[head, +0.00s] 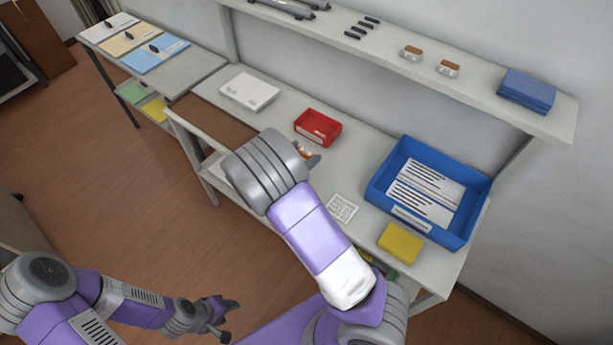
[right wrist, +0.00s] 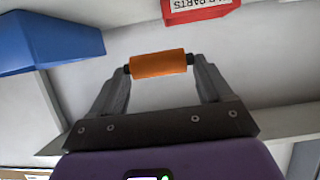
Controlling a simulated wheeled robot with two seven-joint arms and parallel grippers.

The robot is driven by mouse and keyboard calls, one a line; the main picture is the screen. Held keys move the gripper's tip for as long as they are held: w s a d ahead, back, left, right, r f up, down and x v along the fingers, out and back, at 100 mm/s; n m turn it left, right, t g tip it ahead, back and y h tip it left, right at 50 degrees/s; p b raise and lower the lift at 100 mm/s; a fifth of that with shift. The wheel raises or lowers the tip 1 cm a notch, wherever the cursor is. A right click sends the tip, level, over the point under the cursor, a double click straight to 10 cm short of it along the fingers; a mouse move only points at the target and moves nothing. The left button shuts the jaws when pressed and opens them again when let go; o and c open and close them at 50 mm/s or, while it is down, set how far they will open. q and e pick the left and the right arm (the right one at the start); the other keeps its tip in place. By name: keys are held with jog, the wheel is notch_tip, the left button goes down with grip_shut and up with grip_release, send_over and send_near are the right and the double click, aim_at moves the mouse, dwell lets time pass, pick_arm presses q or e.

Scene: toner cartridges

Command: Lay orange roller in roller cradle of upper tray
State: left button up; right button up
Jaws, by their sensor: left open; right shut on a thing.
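The orange roller (right wrist: 160,65), with dark ends, lies crosswise between the fingertips of my right gripper (right wrist: 161,67). The fingers are shut on its ends. In the head view only a small orange bit (head: 304,153) shows past my right arm, and my right gripper (head: 309,157) is mostly hidden there. It is over the table, in front of the red bin. My left gripper (head: 217,317) is open and empty, low at the left, away from the table. A blue tray (head: 472,213) on the table holds two white slotted panels (head: 428,188). I cannot make out a roller cradle.
A yellow block (head: 400,243) and a printed sheet (head: 342,208) lie near the blue tray. A shelf (head: 400,75) overhangs the back.

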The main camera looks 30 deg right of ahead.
jog(key=shift+s+f, duration=0.15)
jog(key=shift+s, duration=0.05)
notch_tip(320, 180, down, 4)
jog(key=shift+f+b, duration=0.15)
jog(key=shift+b, duration=0.65)
jog(key=shift+f+b, duration=0.45)
jog(key=shift+f, duration=2.15)
jog(key=shift+f, duration=0.2)
jog(key=o, duration=1)
jog(key=shift+c, duration=0.2)
